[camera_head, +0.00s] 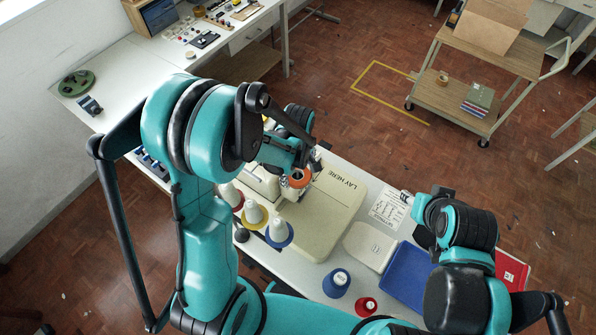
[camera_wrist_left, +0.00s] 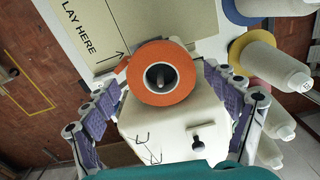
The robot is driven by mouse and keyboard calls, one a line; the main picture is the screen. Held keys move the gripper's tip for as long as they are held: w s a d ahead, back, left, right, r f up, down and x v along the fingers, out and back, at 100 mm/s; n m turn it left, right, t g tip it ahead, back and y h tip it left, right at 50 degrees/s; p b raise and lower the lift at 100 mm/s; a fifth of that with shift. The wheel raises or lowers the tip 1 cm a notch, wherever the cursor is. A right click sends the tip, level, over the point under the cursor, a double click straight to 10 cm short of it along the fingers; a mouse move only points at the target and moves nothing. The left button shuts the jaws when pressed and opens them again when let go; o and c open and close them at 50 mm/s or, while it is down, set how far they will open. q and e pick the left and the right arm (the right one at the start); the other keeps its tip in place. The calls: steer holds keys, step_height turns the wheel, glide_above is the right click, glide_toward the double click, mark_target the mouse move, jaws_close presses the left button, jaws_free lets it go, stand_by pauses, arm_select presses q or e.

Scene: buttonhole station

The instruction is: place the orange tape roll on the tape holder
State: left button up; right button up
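The orange tape roll (camera_head: 299,179) shows at the beige machine bed, just below my left gripper (camera_head: 300,163). In the left wrist view the orange tape roll (camera_wrist_left: 142,88) faces the camera, and a grey peg, seemingly the tape holder (camera_wrist_left: 160,77), shows inside its hole. The fingers of my left gripper (camera_wrist_left: 163,82) stand apart on either side of the roll, with visible gaps. I cannot tell how far down the peg the roll sits. My right gripper (camera_head: 425,238) is at the right over the table, partly hidden by its own arm.
The beige machine bed (camera_head: 325,215) reads "LAY HERE". Cones of thread (camera_head: 279,231) stand left of it. A blue spool (camera_head: 337,283), red spool (camera_head: 366,306), whitish box (camera_head: 370,246) and blue tray (camera_head: 408,277) occupy the near table. A trolley (camera_head: 470,100) stands far right.

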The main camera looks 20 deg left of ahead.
arm_select(q)
steer(key=shift+r, duration=0.5)
step_height(320, 180, up, 12)
steer(key=p, duration=0.1)
steer(key=shift+f, duration=0.25)
steer(key=shift+p, duration=0.3)
